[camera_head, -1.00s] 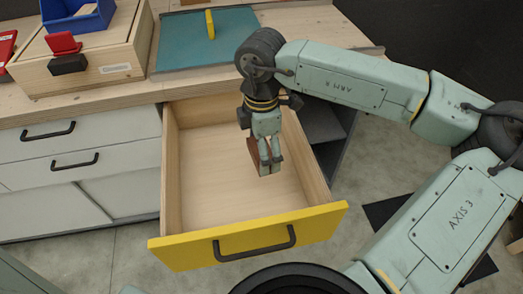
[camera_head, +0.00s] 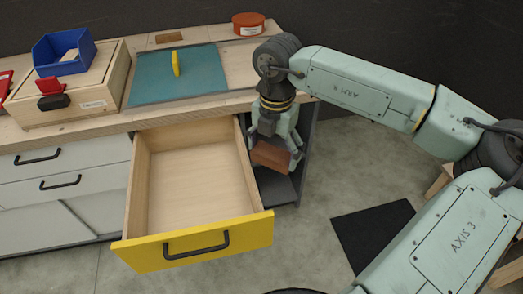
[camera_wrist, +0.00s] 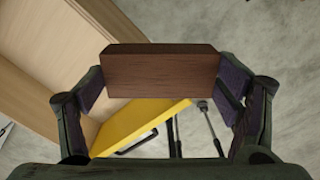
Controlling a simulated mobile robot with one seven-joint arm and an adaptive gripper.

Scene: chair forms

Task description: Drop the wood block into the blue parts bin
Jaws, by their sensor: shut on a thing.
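The wood block (camera_head: 271,155) is a reddish-brown rectangular piece. My gripper (camera_head: 274,150) is shut on it and holds it in the air at the right side of the open drawer. In the wrist view the block (camera_wrist: 163,70) sits across between the two fingers, gripped at its ends. The blue parts bin (camera_head: 79,62) stands at the back left, on top of a wooden box. Something light-coloured shows inside the bin.
The open drawer (camera_head: 202,233) with a yellow front is empty. The wooden box (camera_head: 110,92) has a red and black latch. A teal mat (camera_head: 200,80) holds a yellow object (camera_head: 175,63). A red round container (camera_head: 248,22) stands at the back of the bench.

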